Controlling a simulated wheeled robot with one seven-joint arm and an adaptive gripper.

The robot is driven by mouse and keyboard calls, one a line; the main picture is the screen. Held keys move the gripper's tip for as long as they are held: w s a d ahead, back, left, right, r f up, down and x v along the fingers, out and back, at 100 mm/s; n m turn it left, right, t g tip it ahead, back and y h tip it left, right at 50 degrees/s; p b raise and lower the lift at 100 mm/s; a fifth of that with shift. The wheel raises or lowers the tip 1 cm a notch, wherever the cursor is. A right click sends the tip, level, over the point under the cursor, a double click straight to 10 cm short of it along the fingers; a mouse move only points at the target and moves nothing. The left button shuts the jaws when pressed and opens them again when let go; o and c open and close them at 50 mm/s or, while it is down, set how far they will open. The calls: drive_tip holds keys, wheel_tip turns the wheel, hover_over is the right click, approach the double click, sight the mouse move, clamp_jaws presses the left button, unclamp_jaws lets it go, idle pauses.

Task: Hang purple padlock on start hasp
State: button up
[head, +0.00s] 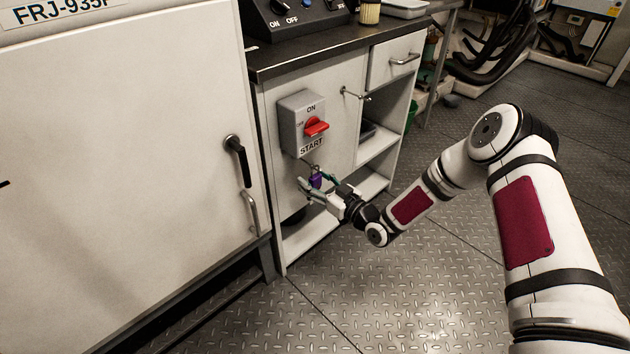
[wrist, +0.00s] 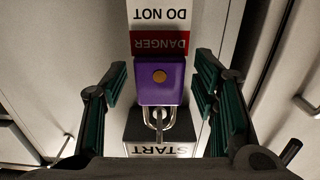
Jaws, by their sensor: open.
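The purple padlock (head: 316,181) hangs just below the grey START switch box (head: 302,125) in the head view. In the wrist view the padlock (wrist: 160,82) is centred, with its silver shackle (wrist: 159,118) towards the START box (wrist: 160,148). The shackle appears to pass through a metal loop, the hasp (wrist: 158,132), at the box's edge; whether it is closed is too small to tell. My gripper (head: 313,179) is open around the padlock. In the wrist view its green-padded fingers (wrist: 161,78) stand apart on both sides of the padlock, with visible gaps.
A white tag with a red DANGER band (wrist: 158,43) shows beyond the padlock. The red switch handle (head: 316,127) is on the box. A white cabinet door with a black handle (head: 238,160) stands at left. Open shelves (head: 375,145) are at right. The metal floor is clear.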

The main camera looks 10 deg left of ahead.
drive_tip(key=v, duration=1.2)
drive_tip(key=w+d+r+g+h, duration=0.3)
drive_tip(key=d+r+h, duration=0.4)
drive_tip(key=d+h, duration=0.15)
drive_tip(key=s+d+r+m+g+h, duration=0.2)
drive_tip(key=s+d+r+m+h, duration=0.3)
drive_tip(key=s+d+r, duration=0.55)
drive_tip(key=s+d+r+m+g+h, duration=0.2)
drive_tip(key=s+d+r+m+h, duration=0.15)
drive_tip(key=s+r, duration=0.75)
drive_tip(key=s+a+m+g+y, duration=0.1)
drive_tip(key=s+a+g+y, duration=0.1)
drive_tip(key=s, duration=1)
drive_tip(key=s+a+m+g+y, duration=0.1)
drive_tip(key=s+a+g, duration=0.1)
drive_tip(key=s, duration=1)
wheel_tip(320, 180, up, 33)
drive_tip(key=d+t+p, duration=0.1)
drive_tip(key=t+p, duration=0.3)
drive_tip(key=p, duration=2.6)
